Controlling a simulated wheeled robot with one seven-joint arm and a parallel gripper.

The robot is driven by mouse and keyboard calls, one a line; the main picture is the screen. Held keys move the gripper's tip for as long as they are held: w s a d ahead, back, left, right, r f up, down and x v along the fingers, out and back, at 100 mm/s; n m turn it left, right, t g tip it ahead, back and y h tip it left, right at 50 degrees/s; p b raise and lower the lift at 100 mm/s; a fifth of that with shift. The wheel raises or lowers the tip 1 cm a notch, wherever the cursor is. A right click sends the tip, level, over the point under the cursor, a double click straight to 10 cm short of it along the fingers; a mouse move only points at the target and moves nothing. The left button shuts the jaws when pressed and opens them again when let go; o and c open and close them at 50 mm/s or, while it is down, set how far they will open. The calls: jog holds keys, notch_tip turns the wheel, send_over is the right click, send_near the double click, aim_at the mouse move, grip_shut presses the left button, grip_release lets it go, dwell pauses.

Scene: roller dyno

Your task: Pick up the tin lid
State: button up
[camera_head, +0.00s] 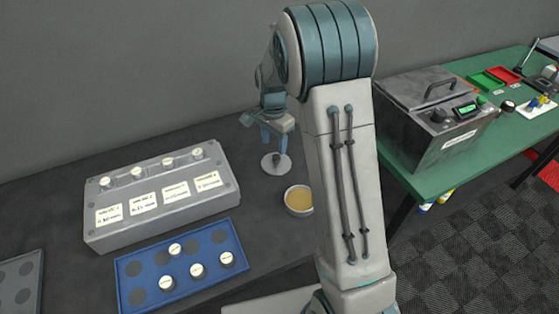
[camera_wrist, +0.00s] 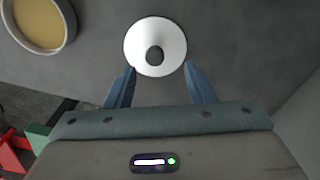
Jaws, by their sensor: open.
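The tin lid (camera_head: 270,167) is a pale round disc with a dark knob in its middle, lying on the dark bench. In the wrist view the lid (camera_wrist: 168,38) lies just beyond the fingertips, with its dark knob facing the camera. My gripper (camera_head: 275,142) is above the lid in the head view. In the wrist view my gripper (camera_wrist: 160,68) is open, its two blue fingers on either side of the lid's near edge and nothing between them. I cannot tell whether a fingertip touches the lid.
An open round tin (camera_head: 298,200) with tan contents stands close to the lid. A grey block with knobs and labels (camera_head: 163,195) and a blue tray (camera_head: 182,267) with several white-topped pieces are to the left. A green table (camera_head: 446,170) with a metal box (camera_head: 436,120) stands right.

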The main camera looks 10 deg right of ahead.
aim_at(276, 156)
jog(key=f, duration=0.2)
jog(key=f+p, duration=0.1)
jog(key=shift+s+d+f, duration=0.2)
jog(key=shift+d+f, duration=0.05)
jog(key=shift+f, duration=0.7)
grip_shut()
jog(key=shift+r, duration=0.15)
